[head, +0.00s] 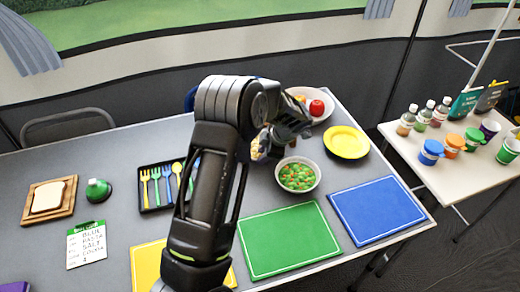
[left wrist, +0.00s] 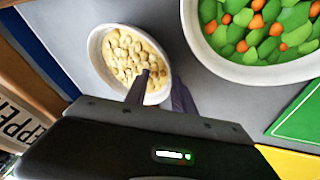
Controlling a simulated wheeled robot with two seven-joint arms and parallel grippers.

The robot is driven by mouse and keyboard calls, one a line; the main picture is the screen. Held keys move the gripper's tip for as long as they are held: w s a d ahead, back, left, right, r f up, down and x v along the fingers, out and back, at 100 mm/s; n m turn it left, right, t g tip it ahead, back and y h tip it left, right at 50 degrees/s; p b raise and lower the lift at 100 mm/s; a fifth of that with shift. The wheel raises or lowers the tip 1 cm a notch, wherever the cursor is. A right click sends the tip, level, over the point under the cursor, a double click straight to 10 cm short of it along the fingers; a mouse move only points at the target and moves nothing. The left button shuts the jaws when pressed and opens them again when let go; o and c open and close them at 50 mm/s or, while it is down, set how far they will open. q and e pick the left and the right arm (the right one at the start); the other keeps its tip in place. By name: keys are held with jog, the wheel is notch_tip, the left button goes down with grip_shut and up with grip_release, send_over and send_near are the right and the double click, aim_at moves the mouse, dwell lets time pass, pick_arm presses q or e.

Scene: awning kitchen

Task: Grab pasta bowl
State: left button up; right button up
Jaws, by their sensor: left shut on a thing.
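The pasta bowl (left wrist: 97,47) is a white bowl of pale yellow pasta in the left wrist view. In the head view, my left forearm and hand hide most of it; a little pale yellow shows by the fingers. My left gripper (left wrist: 163,92) is shut on the bowl's near rim, one finger inside over the pasta and one outside. It also shows in the head view (head: 268,145), over the middle of the grey table. My right gripper is not in view.
A bowl of green and orange vegetables (head: 297,175) stands close beside, right of my gripper. A green mat (head: 289,240), a blue mat (head: 377,210), a yellow plate (head: 347,142) and a cutlery tray (head: 150,206) lie around. A side table (head: 445,180) holds bottles and cups.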

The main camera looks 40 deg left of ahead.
pick_arm(q)
jog(key=shift+f, duration=0.1)
grip_shut()
jog(key=shift+s, duration=0.1)
dwell(0.3)
